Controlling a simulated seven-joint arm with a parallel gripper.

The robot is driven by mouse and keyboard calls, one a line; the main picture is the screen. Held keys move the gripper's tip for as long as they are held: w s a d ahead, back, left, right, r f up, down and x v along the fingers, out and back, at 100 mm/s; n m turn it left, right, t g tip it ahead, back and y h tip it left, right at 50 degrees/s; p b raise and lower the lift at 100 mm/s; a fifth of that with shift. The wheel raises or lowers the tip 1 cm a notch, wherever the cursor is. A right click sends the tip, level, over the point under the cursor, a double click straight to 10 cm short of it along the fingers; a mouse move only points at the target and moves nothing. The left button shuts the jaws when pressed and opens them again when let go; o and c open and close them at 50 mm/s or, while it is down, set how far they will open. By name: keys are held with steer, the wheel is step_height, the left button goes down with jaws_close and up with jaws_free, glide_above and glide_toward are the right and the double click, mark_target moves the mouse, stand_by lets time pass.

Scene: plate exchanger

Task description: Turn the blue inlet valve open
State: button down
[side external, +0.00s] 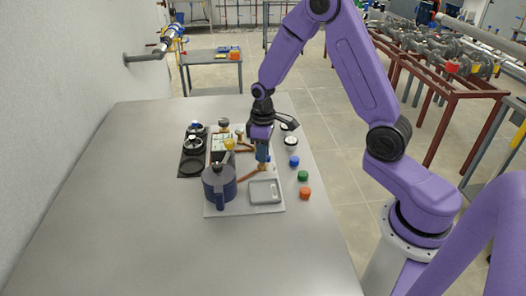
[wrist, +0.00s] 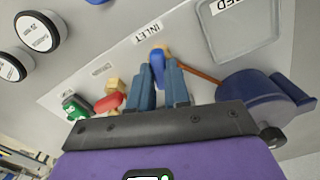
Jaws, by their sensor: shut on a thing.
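The blue inlet valve handle (wrist: 158,66) shows in the wrist view beside the label INLET, between my gripper's two fingers. My gripper (wrist: 160,78) is shut on this handle. In the wrist view the handle runs roughly along the fingers, and the brass valve body beneath is mostly hidden. In the side view my gripper (side external: 262,158) points down over the plate near the copper pipe, and it hides most of the valve.
A dark blue pump-like vessel (side external: 219,184) stands left of the gripper. A grey tray (side external: 265,191) lies in front. Red (wrist: 108,103) and green (wrist: 74,107) valve handles are close by. Blue, green and orange caps (side external: 305,193) sit along the right. The table's left front (side external: 120,220) is clear.

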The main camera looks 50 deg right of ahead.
steer(key=shift+n, duration=1.9)
steer(key=c, duration=1.1)
jaws_free()
steer(key=shift+r, duration=0.1)
step_height(320, 180, up, 17)
steer(key=shift+r, duration=0.15)
steer(key=shift+a, duration=0.1)
